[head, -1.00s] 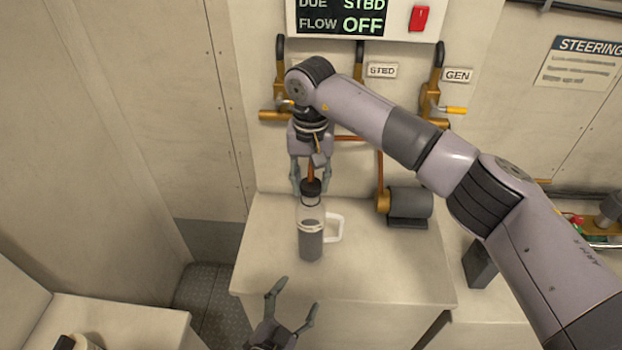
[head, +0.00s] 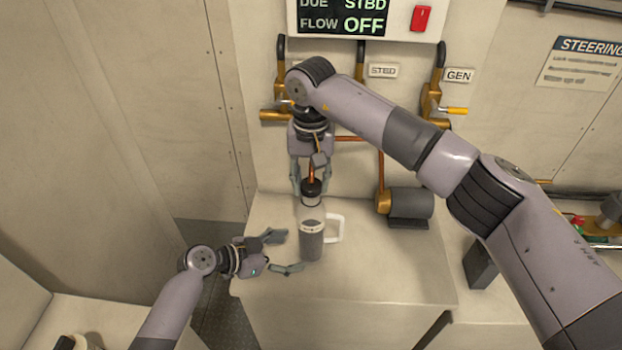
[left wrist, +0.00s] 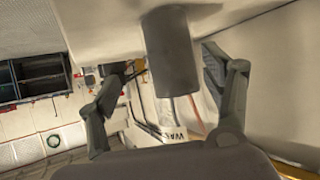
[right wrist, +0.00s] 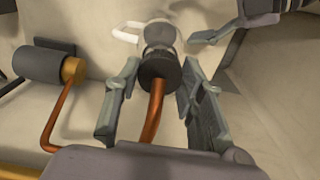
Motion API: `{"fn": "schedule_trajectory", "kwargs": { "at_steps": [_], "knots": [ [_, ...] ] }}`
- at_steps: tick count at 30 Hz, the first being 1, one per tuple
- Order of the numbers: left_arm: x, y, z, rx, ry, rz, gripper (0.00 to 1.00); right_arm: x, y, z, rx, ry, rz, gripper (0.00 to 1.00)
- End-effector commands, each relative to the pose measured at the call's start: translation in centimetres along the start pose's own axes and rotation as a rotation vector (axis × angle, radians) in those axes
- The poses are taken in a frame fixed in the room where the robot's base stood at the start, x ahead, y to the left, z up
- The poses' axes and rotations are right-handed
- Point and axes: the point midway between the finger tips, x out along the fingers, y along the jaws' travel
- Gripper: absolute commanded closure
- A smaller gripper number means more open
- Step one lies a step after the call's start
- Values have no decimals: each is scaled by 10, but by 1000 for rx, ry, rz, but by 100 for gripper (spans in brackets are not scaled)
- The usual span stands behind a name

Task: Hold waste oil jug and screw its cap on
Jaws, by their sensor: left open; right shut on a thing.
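The waste oil jug (head: 312,244) stands upright on the bench, pale above and dark in its lower part, with a white handle (head: 336,228) on its right. A black cap (head: 311,187) is at the jug's mouth; I cannot tell how far it is screwed. My right gripper (head: 310,184) points down from above and is shut on the cap, which shows between its fingers in the right wrist view (right wrist: 160,70). My left gripper (head: 282,253) is open just left of the jug, fingers pointing at it. The left wrist view shows the jug's dark body (left wrist: 172,55) between the fingers.
A copper pipe (right wrist: 153,112) runs close by the right gripper. A grey motor-like unit (head: 408,203) sits on the bench (head: 375,275) right of the jug. Valves with brass fittings (head: 430,100) line the wall behind. The bench front right is clear.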

Motion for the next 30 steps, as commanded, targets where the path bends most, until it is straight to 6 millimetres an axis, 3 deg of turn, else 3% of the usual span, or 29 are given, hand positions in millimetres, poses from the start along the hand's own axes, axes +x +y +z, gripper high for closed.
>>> {"fn": "schedule_trajectory", "kwargs": {
  "at_steps": [18,30],
  "knots": [
    [82,1,0,-1,-1,2,27,0,0,0,0,0,0,72],
    [96,1,1,0,-1,0,27,0,0,0,0,0,0,72]
  ]
}}
